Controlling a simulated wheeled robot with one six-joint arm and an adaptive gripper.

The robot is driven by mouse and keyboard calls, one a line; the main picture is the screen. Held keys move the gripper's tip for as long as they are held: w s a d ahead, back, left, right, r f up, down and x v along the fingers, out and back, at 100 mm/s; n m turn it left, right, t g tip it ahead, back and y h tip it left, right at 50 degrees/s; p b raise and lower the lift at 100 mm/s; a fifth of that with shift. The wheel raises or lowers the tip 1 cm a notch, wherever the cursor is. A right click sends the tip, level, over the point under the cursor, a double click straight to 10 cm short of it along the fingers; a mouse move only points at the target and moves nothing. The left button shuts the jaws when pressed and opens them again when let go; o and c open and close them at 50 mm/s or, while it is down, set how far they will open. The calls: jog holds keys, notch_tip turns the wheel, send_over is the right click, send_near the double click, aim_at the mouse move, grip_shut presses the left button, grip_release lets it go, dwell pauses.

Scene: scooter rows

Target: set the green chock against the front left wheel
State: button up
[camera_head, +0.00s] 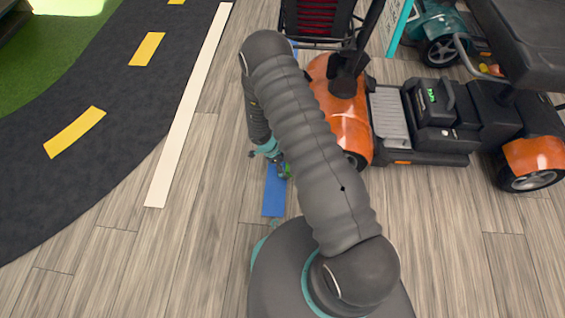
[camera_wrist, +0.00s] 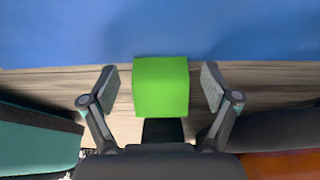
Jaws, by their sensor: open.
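The green chock (camera_wrist: 160,86) is between the two fingers of my gripper (camera_wrist: 161,78) in the wrist view. The fingers stand apart, with a gap on each side of the chock. In the head view a small bit of green chock (camera_head: 286,171) shows beside my gripper (camera_head: 272,158), low over the floor. The orange scooter (camera_head: 351,128) stands to the right of my gripper. Its near front wheel (camera_head: 355,160) is mostly hidden behind my arm and the orange fender. The chock is apart from that wheel, to its left.
A blue strip (camera_head: 273,195) lies on the wood floor by the chock and fills the top of the wrist view (camera_wrist: 160,30). A white line (camera_head: 188,110) and dark road mat lie left. A teal scooter (camera_head: 437,30) stands behind. Floor at lower right is clear.

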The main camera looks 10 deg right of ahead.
jog(key=shift+d+f, duration=0.1)
jog(key=c, duration=1.6)
jog(key=shift+d, duration=0.1)
jog(key=shift+s+d+p, duration=0.2)
jog(key=shift+s+d, duration=0.05)
jog(key=shift+d, duration=0.5)
jog(key=shift+s+d+p, duration=0.2)
jog(key=shift+s+d, duration=0.05)
jog(key=shift+d, duration=0.5)
jog(key=o, duration=1.6)
jog(key=shift+a, duration=0.1)
